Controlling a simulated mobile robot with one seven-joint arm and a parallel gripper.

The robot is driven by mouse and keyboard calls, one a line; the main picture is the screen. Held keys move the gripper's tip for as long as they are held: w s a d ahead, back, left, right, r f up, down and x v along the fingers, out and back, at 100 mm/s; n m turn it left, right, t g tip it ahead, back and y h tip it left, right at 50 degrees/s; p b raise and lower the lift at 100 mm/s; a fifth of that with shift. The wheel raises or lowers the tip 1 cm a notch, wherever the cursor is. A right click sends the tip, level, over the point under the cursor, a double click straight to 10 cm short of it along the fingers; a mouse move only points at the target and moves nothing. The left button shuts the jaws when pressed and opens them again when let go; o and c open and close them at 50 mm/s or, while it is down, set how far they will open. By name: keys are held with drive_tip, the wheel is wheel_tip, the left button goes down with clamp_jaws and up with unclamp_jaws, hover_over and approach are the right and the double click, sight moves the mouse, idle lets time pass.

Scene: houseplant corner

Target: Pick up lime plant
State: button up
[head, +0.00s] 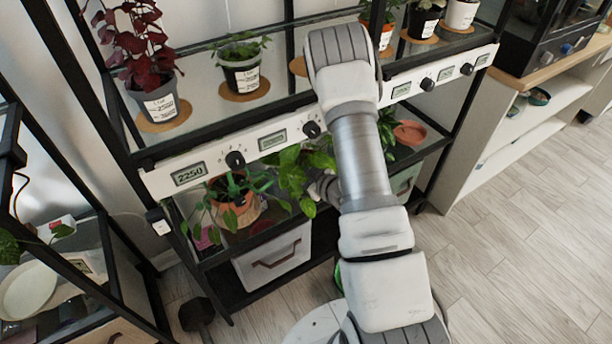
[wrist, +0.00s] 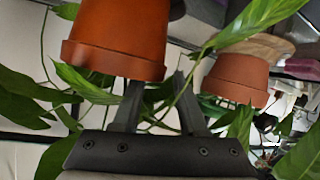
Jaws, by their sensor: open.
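No plant can be told as the lime plant, because the small pot labels are too blurred to read. In the head view my arm reaches down to the shelf under the dial panel, and a leafy green plant (head: 293,172) there partly hides its end. In the wrist view my gripper (wrist: 158,88) is open, with nothing seen held between its fingers. An orange terracotta pot (wrist: 117,40), upside down in this view, is close by the left finger. I cannot tell whether they touch. A second terracotta pot (wrist: 236,80) shows farther off at right. Green leaves surround the fingers.
On the upper shelf stand a red-leaved plant (head: 137,45) in a grey pot, a small dark-potted plant (head: 240,68) and several others. The dial panel (head: 290,130) crosses above my gripper's end. A white bin (head: 272,262) sits below. The floor at right is clear.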

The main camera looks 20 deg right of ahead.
clamp_jaws()
idle(1.4)
